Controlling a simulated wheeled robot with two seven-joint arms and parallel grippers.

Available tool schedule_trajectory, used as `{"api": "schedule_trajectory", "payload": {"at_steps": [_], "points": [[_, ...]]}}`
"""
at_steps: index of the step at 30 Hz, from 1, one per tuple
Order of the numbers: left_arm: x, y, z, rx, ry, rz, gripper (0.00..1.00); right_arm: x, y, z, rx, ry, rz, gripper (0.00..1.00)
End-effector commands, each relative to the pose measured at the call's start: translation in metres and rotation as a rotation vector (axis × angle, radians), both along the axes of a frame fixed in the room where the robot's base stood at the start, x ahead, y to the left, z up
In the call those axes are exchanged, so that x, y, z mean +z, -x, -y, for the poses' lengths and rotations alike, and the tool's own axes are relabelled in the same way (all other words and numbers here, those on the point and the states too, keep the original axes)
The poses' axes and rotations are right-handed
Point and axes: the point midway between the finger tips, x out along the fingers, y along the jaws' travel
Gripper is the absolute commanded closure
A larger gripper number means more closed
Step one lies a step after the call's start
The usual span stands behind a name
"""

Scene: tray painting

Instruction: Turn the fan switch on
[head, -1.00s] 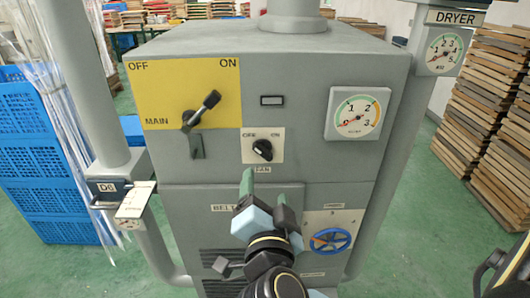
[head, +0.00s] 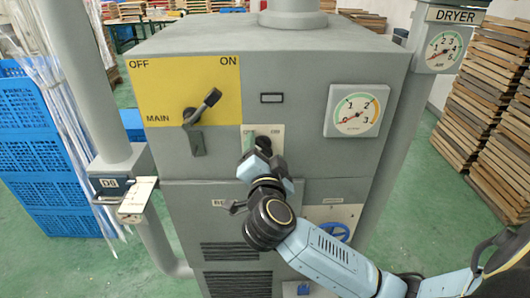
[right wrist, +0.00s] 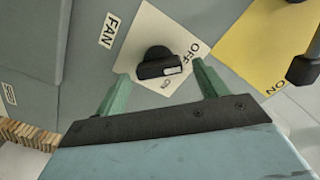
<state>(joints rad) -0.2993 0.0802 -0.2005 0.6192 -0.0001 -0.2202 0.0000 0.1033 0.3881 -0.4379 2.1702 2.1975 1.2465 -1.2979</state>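The fan switch is a black rotary knob (right wrist: 158,62) on a cream plate (right wrist: 150,28) marked FAN, OFF and ON. In the head view the knob (head: 264,143) is partly hidden behind my right gripper (head: 258,148). The right wrist view shows this gripper (right wrist: 163,82) open, its green fingers apart on either side of the knob. Contact cannot be told. My left gripper is not in view.
Above left of the switch, the MAIN lever (head: 203,106) on a yellow plate (head: 160,82) points toward ON. Pipes flank the grey cabinet (head: 310,65).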

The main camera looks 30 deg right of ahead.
Motion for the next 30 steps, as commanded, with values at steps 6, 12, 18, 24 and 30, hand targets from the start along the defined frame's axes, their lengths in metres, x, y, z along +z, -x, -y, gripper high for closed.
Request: {"api": "schedule_trajectory", "payload": {"at_steps": [6, 12, 18, 24, 30], "points": [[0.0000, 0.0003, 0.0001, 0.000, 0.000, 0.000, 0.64, 0.0000, 0.0003, -0.0002, 0.000, 0.000, 0.000, 0.56], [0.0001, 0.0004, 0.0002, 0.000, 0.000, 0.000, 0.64, -0.0001, 0.0004, -0.0003, 0.000, 0.000, 0.000, 0.73], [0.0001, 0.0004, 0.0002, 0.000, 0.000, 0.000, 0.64, -0.0005, 0.0006, -0.0001, 0.000, -0.024, 0.013, 0.73], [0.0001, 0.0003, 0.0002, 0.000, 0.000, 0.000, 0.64, -0.0015, 0.0009, 0.0000, -0.001, -0.105, 0.060, 0.73], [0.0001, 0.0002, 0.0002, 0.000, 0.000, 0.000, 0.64, -0.0023, 0.0012, 0.0005, -0.002, -0.242, 0.144, 0.73]]}}
